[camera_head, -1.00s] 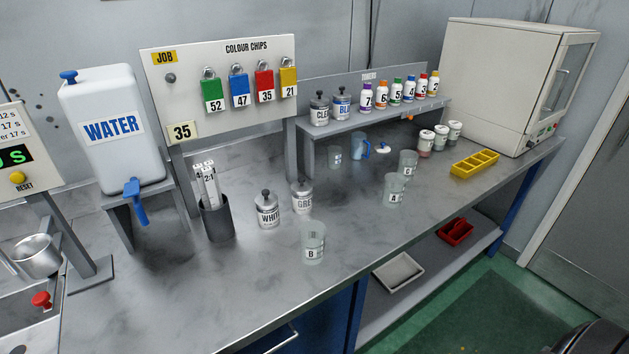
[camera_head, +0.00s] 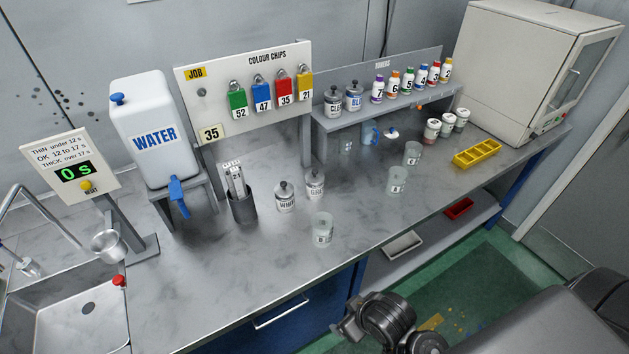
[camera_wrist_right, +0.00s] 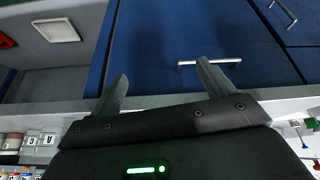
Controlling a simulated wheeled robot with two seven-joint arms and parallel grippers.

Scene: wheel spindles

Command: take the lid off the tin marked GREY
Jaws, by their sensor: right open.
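The tin marked GREY (camera_head: 314,187) stands upright on the grey bench, with its dark-knobbed lid (camera_head: 313,173) on. The tin marked WHITE (camera_head: 285,201) stands close to its left, also lidded. Beaker B (camera_head: 322,232) stands in front of them. My right gripper (camera_wrist_right: 162,72) is open and empty in the right wrist view, in front of the blue cabinet fronts and away from the GREY tin. My right arm enters the head view at the lower right, below the bench edge. My left gripper is not in view.
A black holder (camera_head: 242,207) with white strips stands left of the tins. Beakers (camera_head: 397,181) and a yellow tray (camera_head: 477,154) are to the right. A shelf (camera_head: 385,112) with bottles and lidded tins is behind. The front bench strip is mostly clear.

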